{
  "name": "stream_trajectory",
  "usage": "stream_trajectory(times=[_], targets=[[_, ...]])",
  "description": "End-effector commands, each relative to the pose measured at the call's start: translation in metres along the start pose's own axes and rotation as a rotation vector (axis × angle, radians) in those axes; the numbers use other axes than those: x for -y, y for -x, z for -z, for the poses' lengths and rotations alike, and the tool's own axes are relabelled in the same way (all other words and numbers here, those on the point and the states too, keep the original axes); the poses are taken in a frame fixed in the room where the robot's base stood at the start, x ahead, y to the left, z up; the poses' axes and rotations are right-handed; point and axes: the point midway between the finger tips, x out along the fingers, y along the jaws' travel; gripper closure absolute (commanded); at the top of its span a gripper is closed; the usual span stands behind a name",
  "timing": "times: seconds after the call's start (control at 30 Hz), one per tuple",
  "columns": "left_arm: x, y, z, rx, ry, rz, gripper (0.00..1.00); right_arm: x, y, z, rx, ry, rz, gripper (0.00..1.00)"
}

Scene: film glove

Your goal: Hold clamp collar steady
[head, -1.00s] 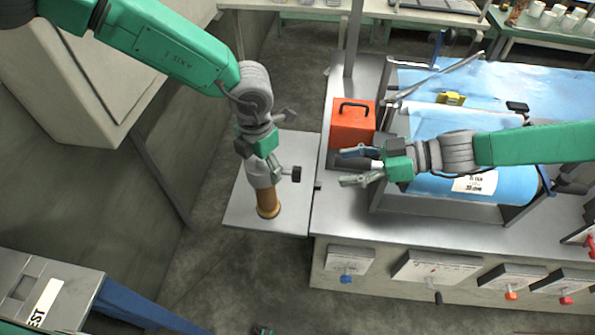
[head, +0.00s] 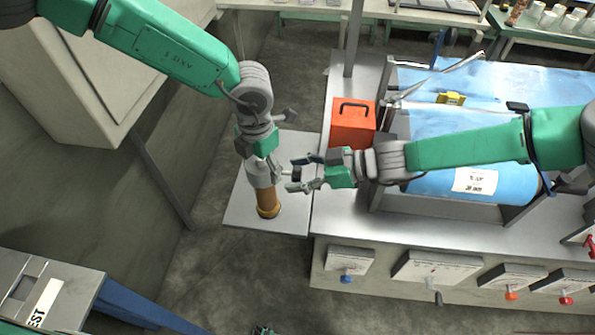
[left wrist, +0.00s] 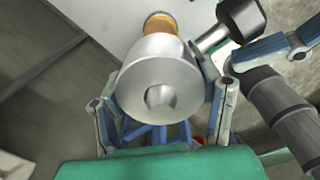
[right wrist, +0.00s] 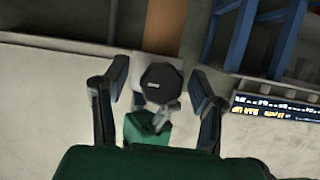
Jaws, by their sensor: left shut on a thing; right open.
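The silver clamp collar (head: 262,180) sits on an upright brown post (head: 268,204) that stands on a grey plate (head: 240,212). My left gripper (head: 257,166) is shut on the collar from above. In the left wrist view the collar (left wrist: 150,85) fills the space between the fingers. A black knob (head: 296,173) sticks out from the collar's right side. My right gripper (head: 294,175) is open, with a finger on each side of the knob. In the right wrist view the knob (right wrist: 162,83) lies between the spread fingertips, with gaps showing on both sides.
A metal bench (head: 335,220) adjoins the plate on the right. An orange box (head: 353,125) with a black handle stands on it. A blue roll (head: 460,130) in a frame lies beyond, beneath my right forearm. Several levers line the bench front.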

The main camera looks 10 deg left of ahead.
Motion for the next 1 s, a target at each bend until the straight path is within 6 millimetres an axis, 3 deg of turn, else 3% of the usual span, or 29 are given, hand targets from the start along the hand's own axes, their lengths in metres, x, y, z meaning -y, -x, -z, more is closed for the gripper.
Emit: stream_trajectory(times=[0.07, 0.2, 0.23, 0.67, 1.0], targets=[[-0.0003, 0.0005, -0.0007, 0.002, 0.0, -0.001, 0.89, -0.0001, 0.0003, 0.0, 0.0, 0.0, 0.0, 0.47], [-0.0004, 0.0005, -0.0006, 0.002, 0.001, -0.001, 0.89, -0.0001, 0.0004, 0.0, 0.0, 0.0, 0.0, 0.93], [-0.0004, 0.0005, -0.0006, 0.001, 0.0, -0.001, 0.89, -0.0002, 0.0005, 0.0, 0.0, 0.0, 0.0, 0.99], [-0.0002, 0.0005, -0.0002, 0.001, 0.0, -0.001, 0.89, -0.0021, 0.0011, 0.0004, -0.001, -0.041, 0.014, 0.99], [0.0001, 0.0005, 0.0003, 0.0, -0.001, 0.0, 0.89, -0.0035, 0.0013, 0.0002, -0.001, -0.255, 0.101, 0.99]])
